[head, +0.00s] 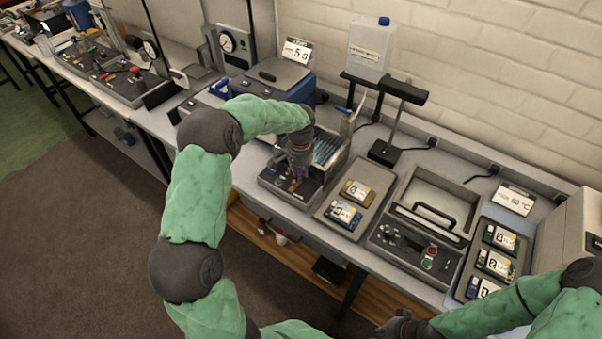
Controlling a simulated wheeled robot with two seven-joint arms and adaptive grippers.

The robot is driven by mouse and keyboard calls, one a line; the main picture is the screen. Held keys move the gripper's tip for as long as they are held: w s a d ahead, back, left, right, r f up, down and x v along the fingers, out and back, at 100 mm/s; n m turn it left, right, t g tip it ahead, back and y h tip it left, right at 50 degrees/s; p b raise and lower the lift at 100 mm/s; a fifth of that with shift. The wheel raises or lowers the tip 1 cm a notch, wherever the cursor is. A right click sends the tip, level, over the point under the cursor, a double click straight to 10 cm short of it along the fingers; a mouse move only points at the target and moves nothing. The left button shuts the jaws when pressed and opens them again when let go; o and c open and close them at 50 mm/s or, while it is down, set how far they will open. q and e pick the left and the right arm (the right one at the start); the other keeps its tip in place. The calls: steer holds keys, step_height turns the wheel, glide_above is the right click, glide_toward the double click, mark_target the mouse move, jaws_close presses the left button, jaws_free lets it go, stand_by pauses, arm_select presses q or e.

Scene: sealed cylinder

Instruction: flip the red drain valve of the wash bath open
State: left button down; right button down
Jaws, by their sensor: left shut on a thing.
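The wash bath (341,167) stands on the bench near the middle of the head view, an open metal tank with a bluish inside and a dark control panel at its front. My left gripper (294,183) reaches down onto that front panel. It is shut at the small red drain valve, which is mostly hidden by the fingers, so I cannot tell the lever's position. My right gripper (396,326) is low at the bottom edge, in front of the bench and away from the bath. It is dark and small, and its jaws are unclear.
Right of the bath are a tray of labelled cassettes (326,207), a lidded unit with a black handle (433,214), and another cassette tray (466,291). A white jug (370,52) and a black stand (405,91) rise behind. A blue-grey box (270,78) stands to the left.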

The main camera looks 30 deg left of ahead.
arm_select(q)
steer(key=c, duration=1.1)
jaws_free()
steer(key=shift+o, duration=0.2)
steer(key=shift+r, duration=0.1)
